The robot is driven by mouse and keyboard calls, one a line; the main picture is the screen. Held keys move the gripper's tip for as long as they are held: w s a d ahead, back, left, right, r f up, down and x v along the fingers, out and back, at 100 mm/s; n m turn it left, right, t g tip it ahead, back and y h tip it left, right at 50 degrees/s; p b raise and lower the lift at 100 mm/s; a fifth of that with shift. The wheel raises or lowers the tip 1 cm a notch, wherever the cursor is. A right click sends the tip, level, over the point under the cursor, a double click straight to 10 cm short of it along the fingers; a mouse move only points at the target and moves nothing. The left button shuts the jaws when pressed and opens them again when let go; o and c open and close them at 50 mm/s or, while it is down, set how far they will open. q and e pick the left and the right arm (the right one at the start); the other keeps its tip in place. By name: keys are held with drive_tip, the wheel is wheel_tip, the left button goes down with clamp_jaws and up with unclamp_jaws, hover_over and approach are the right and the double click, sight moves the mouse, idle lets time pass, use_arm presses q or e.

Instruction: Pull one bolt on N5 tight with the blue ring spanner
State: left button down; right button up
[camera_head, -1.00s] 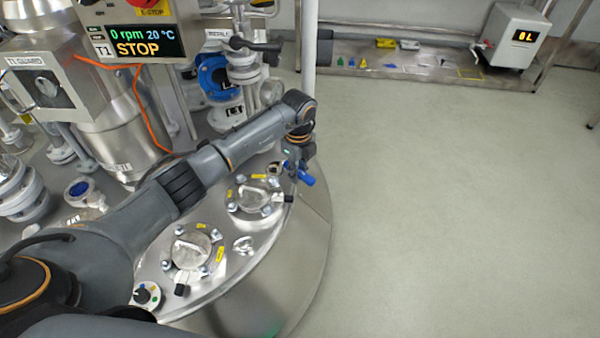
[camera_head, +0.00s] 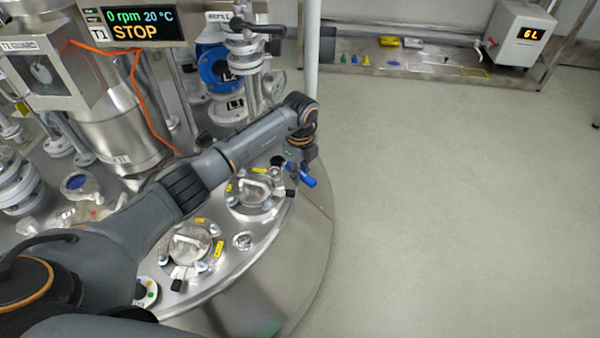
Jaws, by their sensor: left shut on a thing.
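My left arm reaches across the round steel vessel top, and my left gripper (camera_head: 303,166) points down at its right edge. It is shut on the blue ring spanner (camera_head: 309,181), whose blue end sticks out to the lower right. The spanner's ring and what it touches are hidden or too small to tell. Just left of it is a bolted round cover (camera_head: 254,193) with a handle and several bolts around its rim. A second such cover (camera_head: 190,243) lies nearer. I cannot read which one is N5. My right gripper is not in view.
A guarded drive column (camera_head: 110,120), a STOP display (camera_head: 140,27), a blue valve (camera_head: 214,70) and an orange cable stand at the left and back. A low shelf (camera_head: 400,64) with small coloured items runs along the back wall. The floor (camera_head: 450,200) at right is clear.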

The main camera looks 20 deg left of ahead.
use_arm(q)
drive_tip(key=shift+f+b, duration=0.3)
drive_tip(key=shift+f, duration=0.1)
drive_tip(key=s+a+m, duration=0.2)
drive_tip(key=m, duration=0.1)
drive_tip(key=s+a+m+b, duration=0.1)
drive_tip(key=s+a+m, duration=0.3)
drive_tip(key=m, duration=0.1)
drive_tip(key=shift+f+m, duration=0.2)
drive_tip(key=shift+m, duration=0.1)
drive_tip(key=shift+a+r+m, duration=0.15)
drive_tip(key=shift+m, duration=0.25)
drive_tip(key=shift+n, duration=0.6)
drive_tip(key=r+p, duration=0.2)
drive_tip(key=d+r+p, duration=0.1)
drive_tip(key=r+p, duration=0.1)
drive_tip(key=shift+w+d+r, duration=0.1)
drive_tip(key=shift+w+r, duration=0.1)
drive_tip(key=shift+r, duration=0.15)
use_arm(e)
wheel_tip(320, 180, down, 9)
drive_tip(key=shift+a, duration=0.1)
